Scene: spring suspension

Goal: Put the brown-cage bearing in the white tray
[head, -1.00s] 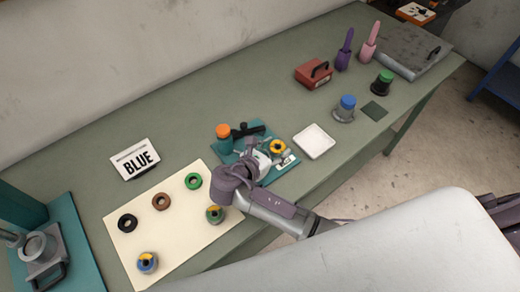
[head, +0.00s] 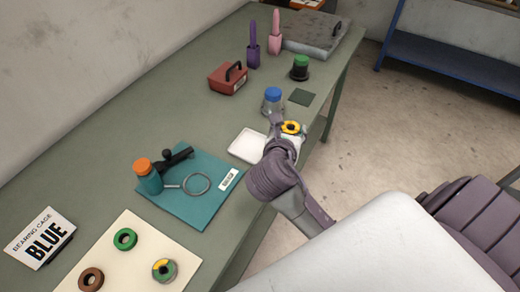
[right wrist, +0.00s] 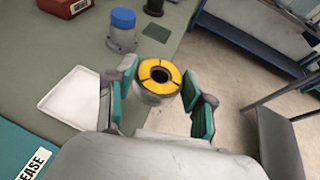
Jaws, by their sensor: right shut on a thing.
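In the head view my right gripper (head: 287,139) is just right of the white tray (head: 240,149), near the table's front edge. The tray is empty where visible and lies to the left in the right wrist view (right wrist: 62,104). My left gripper is not in view.
A blue-capped jar (head: 272,103) stands close behind the bearing, with a dark green pad (head: 302,97) beside it. A teal mat (head: 205,208) with an orange-capped bottle (head: 147,179) lies left of the tray. A cream sheet (head: 128,250) holds rings and another bearing (head: 164,270).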

